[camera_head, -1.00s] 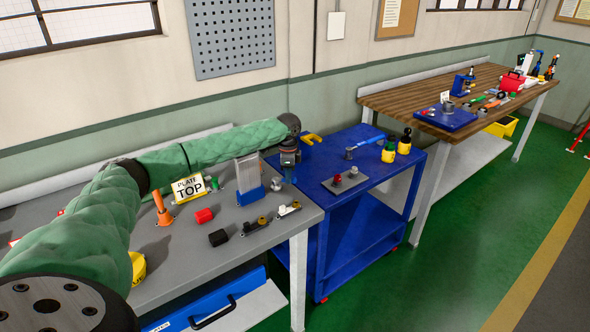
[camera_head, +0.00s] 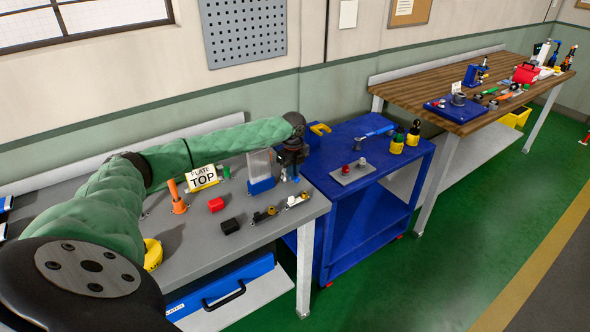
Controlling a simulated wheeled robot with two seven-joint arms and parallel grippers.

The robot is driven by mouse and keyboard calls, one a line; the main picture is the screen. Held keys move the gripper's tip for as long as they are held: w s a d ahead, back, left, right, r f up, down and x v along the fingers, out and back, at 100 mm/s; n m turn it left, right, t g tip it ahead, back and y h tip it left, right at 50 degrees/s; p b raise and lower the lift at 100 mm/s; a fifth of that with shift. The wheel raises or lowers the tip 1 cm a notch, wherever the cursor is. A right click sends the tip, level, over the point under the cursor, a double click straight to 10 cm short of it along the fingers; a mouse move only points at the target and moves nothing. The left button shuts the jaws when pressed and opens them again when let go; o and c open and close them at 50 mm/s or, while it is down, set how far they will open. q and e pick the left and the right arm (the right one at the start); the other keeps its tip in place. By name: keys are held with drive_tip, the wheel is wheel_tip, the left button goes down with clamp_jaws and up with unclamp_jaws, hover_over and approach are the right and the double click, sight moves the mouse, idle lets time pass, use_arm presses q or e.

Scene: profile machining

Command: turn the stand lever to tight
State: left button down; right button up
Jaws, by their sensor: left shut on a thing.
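The stand (camera_head: 262,186) has a blue base with a pale upright plate and sits near the right end of the grey bench. My left arm reaches over the bench from the left. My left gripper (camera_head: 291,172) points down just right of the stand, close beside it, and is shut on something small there. That looks like the stand lever, but the gripper hides it, so its angle cannot be told. My right gripper is not in view.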

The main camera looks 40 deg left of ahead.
use_arm(q)
drive_tip(key=shift+s+a+r+m, duration=0.1)
drive_tip(key=shift+s+r+m, duration=0.1)
drive_tip(key=shift+m, duration=0.2)
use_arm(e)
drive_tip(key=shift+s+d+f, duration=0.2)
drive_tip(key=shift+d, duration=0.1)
use_arm(q)
drive_tip(key=c, duration=1.4)
unclamp_jaws()
drive_tip(key=shift+f, duration=0.1)
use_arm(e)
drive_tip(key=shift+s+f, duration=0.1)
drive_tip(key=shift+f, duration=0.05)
